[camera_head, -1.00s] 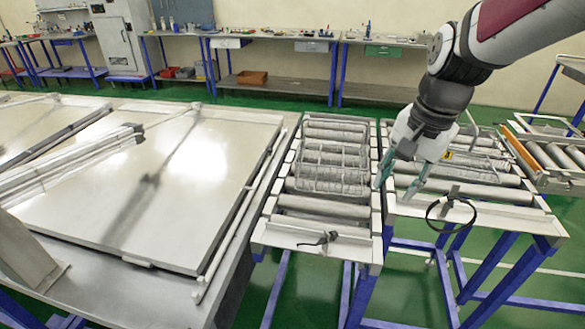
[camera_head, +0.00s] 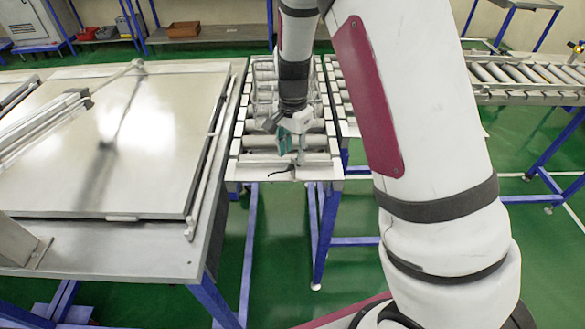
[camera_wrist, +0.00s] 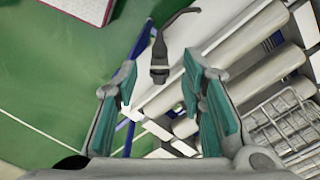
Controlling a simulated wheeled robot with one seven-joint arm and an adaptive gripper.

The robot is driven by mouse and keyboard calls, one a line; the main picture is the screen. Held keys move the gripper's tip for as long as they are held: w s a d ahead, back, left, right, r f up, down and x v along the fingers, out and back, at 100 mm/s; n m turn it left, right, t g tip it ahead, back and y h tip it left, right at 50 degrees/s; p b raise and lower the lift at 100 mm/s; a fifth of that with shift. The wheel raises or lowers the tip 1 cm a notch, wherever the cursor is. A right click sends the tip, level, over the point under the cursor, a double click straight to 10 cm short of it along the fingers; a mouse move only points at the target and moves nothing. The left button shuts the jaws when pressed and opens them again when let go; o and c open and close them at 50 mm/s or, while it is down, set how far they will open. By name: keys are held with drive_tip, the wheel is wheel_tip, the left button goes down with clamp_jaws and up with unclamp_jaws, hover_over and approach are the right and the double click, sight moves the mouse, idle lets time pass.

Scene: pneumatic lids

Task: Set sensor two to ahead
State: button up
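A small dark sensor (camera_head: 280,171) on a bent bracket sits on the front end plate of the narrow roller conveyor (camera_head: 244,170). No number shows on it, so I cannot tell if it is sensor two. My gripper (camera_head: 291,152) hangs over the front rollers of this conveyor, close behind the sensor. In the wrist view the sensor (camera_wrist: 165,45) appears beyond and between the two teal-padded fingertips of my gripper (camera_wrist: 157,65). The fingers are apart with nothing between them.
A wire basket (camera_wrist: 285,125) lies on the rollers beside my right finger in the wrist view. A large metal-lidded table (camera_head: 150,205) stands to the left. My arm hides much of the neighbouring conveyor. Green floor (camera_head: 275,250) is clear in front.

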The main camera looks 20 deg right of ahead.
sight(293, 163)
wheel_tip(293, 163, down, 7)
drive_tip(key=shift+p, duration=0.4)
drive_tip(key=shift+c, duration=0.6)
clamp_jaws()
